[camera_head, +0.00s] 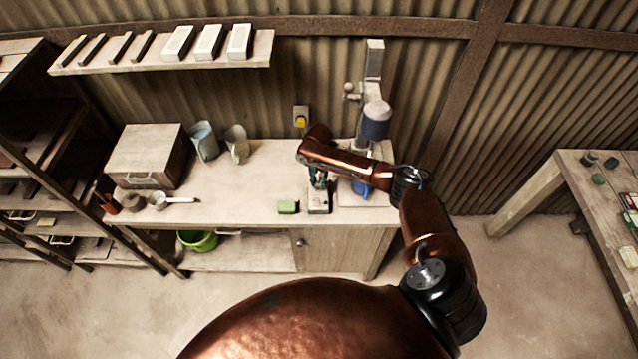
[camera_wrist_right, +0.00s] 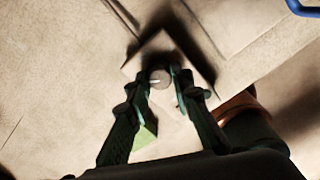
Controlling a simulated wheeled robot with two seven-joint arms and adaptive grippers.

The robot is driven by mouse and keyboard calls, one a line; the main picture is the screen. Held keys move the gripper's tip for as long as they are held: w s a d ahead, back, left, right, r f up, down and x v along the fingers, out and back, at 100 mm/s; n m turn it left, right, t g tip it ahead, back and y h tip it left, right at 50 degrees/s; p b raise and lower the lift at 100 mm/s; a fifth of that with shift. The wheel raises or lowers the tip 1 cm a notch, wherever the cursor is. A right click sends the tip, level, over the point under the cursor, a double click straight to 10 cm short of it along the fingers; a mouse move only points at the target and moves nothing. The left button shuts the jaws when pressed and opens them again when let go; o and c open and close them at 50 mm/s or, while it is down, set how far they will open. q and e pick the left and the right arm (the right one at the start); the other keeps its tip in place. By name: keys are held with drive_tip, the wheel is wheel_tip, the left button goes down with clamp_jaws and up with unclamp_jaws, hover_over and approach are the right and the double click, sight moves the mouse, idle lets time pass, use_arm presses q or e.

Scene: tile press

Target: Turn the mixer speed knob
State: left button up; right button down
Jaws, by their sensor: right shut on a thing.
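The mixer speed knob (camera_wrist_right: 160,78) shows in the right wrist view as a small round dark-grey knob with a pale mark. In the head view my right gripper (camera_head: 318,183) points down over the box, and the knob is hidden there. My left gripper is not in view.
A green block (camera_head: 288,207) lies on the bench left of the control box. The bench middle is clear.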

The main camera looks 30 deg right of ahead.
sight(318, 185)
drive_tip(key=shift+s+a+f+n, duration=0.1)
drive_tip(key=shift+s+n, duration=0.05)
drive_tip(key=shift+n, duration=0.35)
drive_tip(key=c, duration=2)
unclamp_jaws()
drive_tip(key=shift+o, duration=1.4)
wheel_tip(318, 185, up, 12)
